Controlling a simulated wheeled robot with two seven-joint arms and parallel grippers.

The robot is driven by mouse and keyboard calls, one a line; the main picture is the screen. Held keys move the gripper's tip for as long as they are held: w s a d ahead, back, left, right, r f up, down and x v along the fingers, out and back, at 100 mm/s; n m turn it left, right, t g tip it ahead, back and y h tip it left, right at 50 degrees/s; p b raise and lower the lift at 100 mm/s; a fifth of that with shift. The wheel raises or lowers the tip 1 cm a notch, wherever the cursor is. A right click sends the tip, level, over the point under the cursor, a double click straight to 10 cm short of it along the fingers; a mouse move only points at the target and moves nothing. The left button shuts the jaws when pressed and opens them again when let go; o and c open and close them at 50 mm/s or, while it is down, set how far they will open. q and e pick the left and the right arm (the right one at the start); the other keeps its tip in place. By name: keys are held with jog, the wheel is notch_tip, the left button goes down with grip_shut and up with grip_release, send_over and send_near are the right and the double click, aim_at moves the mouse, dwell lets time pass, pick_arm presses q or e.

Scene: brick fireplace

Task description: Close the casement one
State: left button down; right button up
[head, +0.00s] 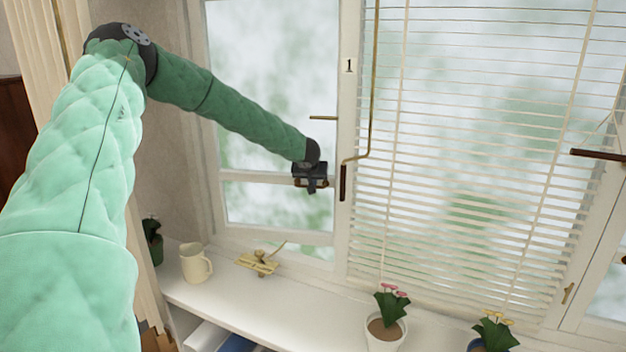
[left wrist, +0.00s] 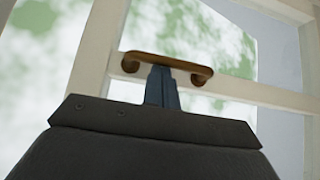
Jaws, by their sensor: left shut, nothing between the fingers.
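Casement one (head: 215,120) is the left window, with a pale frame; the label "1" (head: 348,66) is on the upright to its right. A brown bar handle (left wrist: 200,74) is on its crossrail, and it also shows in the head view (head: 299,183). My left gripper (head: 312,188) is at this handle. In the left wrist view its shut fingers (left wrist: 162,82) overlap the middle of the handle, with nothing between them. I cannot tell whether they touch it. How far the casement stands open is unclear. My right gripper is out of view.
On the white sill (head: 320,308) stand a cream mug (head: 193,264), a small brass item (head: 258,262), a pink-flowered pot (head: 385,333) and a yellow-flowered plant (head: 494,330). Blinds (head: 470,150) cover the window to the right. A curtain (head: 45,50) hangs at left.

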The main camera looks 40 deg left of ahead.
pick_arm(q)
jog(key=shift+w+a+f, duration=0.1)
jog(key=shift+w+f, duration=0.05)
jog(key=shift+f, duration=0.1)
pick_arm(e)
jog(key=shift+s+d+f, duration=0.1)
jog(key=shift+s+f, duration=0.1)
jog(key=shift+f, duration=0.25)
